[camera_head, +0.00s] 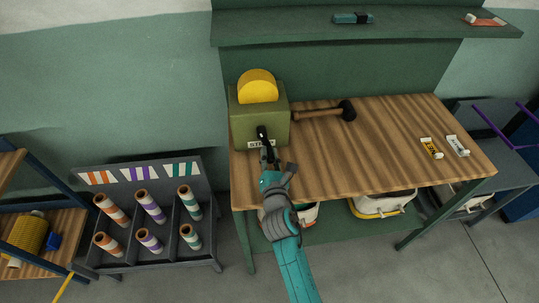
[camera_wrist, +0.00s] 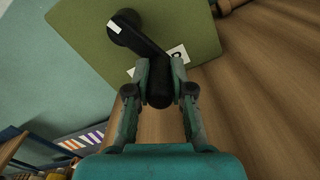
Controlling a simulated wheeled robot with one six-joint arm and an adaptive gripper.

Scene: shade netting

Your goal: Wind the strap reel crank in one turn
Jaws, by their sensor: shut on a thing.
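The strap reel is an olive-green box (camera_head: 245,125) with a yellow drum (camera_head: 257,86) on top. It stands at the left end of the wooden workbench (camera_head: 380,130). Its black crank arm (camera_wrist: 145,38) shows on the box face in the wrist view, with a white mark at its hub. The arm slants down and right from the hub to a dark knob (camera_wrist: 159,92). My gripper (camera_wrist: 159,76) is shut on this knob, one finger on each side. A white label on the box is partly hidden by the crank and my gripper.
A mallet (camera_head: 335,112) lies on the bench right of the box. A rack of striped rolls (camera_head: 150,220) stands at the lower left. Bins (camera_head: 385,204) stand below the bench. The bench middle is clear.

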